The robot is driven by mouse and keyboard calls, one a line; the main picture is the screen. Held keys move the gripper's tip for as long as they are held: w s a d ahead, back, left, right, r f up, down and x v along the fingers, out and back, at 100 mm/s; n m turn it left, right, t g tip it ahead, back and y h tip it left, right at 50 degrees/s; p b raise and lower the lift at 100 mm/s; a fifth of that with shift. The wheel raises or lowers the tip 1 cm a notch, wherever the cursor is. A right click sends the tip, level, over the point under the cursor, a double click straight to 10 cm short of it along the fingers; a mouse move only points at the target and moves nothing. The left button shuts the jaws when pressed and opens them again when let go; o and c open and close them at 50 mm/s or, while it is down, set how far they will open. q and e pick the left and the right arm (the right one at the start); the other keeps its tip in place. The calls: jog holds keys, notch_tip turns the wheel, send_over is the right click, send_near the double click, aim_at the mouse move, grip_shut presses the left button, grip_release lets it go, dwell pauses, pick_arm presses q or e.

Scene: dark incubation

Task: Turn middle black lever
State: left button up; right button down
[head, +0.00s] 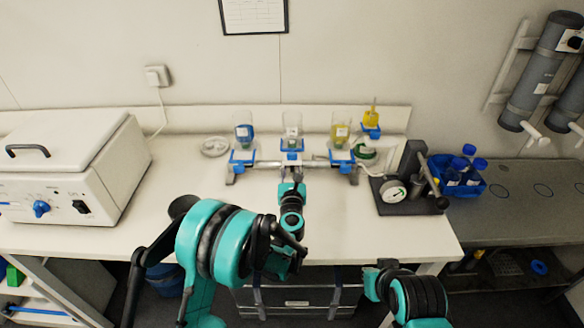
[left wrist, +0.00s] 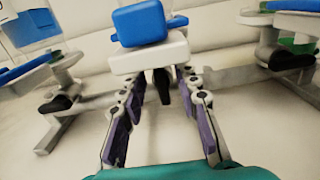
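The middle black lever (left wrist: 162,88) hangs below a white block with a blue cap (left wrist: 138,22) in the left wrist view. My left gripper (left wrist: 160,78) is open, with one purple-padded finger on each side of this lever; I cannot tell whether they touch it. In the head view my left gripper (head: 291,178) is at the middle station of the three-station bench stand (head: 265,164); the lever is hidden there. Other black levers show to the left (left wrist: 56,103) and right (left wrist: 290,60). My right gripper (head: 374,281) is low at the front right, its fingers unclear.
A white box device (head: 70,165) is on the left. A black gauge stand (head: 398,190) and a blue bottle rack (head: 455,178) are on the right. The front bench is mostly clear.

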pick_arm(q)
jog(key=shift+c, duration=0.3)
grip_shut()
jog(key=shift+d+m, duration=0.1)
jog(key=shift+m, duration=0.2)
jog(key=m+b, duration=0.1)
jog(key=m, duration=0.1)
jog(key=shift+d+m, duration=0.15)
jog(key=shift+m, duration=0.25)
jog(key=m, duration=0.1)
jog(key=m+b, duration=0.1)
jog(key=m, duration=0.1)
jog(key=shift+d+f+m+b, duration=0.15)
jog(key=shift+d+m+b, duration=0.05)
jog(key=shift+m+b, duration=0.1)
jog(key=m, duration=0.2)
jog(key=m+b, duration=0.1)
jog(key=m, duration=0.2)
jog(key=shift+d+f, duration=0.2)
jog(key=m, duration=0.2)
jog(key=m+b, duration=0.1)
jog(key=m, duration=0.2)
jog(key=shift+f+m+b, duration=0.25)
jog(key=shift+m+b, duration=0.1)
jog(key=shift+m, duration=0.05)
